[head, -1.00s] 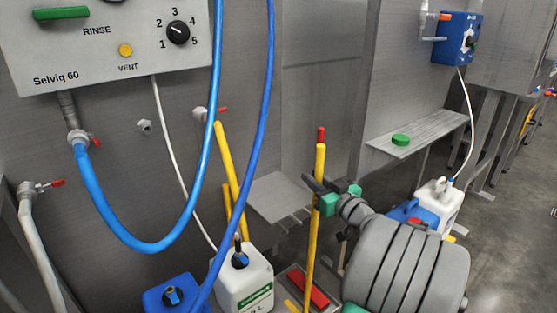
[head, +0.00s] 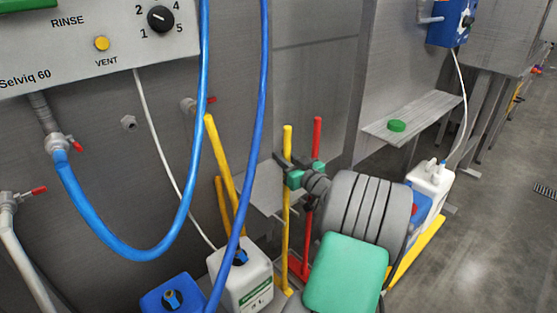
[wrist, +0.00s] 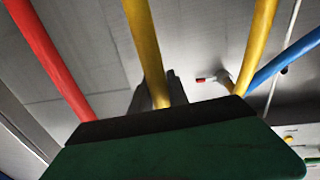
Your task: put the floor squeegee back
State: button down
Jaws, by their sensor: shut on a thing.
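My gripper (head: 290,172) is shut on an upright yellow pole (head: 287,222), which I take to be the handle of the floor squeegee. Its lower end is partly hidden behind the white jug and my arm, so I cannot make out its head. In the wrist view the yellow pole (wrist: 142,40) runs down behind the dark edge of my gripper housing, and the fingers are mostly hidden. A red pole (head: 317,150) stands just right of the held pole, with a red part at its foot.
Two yellow poles (head: 223,160) lean by the wall on the left. Blue hoses (head: 262,90) hang in front. A white jug (head: 243,278) and a blue container (head: 172,297) stand below. A shelf with a green item (head: 397,126) is at right; open floor lies beyond.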

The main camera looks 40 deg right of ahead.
jog(key=shift+d+f, duration=0.1)
jog(key=shift+f, duration=0.55)
jog(key=c, duration=1.3)
grip_release()
jog(key=s, duration=0.4)
jog(key=s+a, duration=0.1)
jog(key=s, duration=0.7)
jog(key=shift+a+r+p, duration=0.15)
jog(key=shift+a+p, duration=0.15)
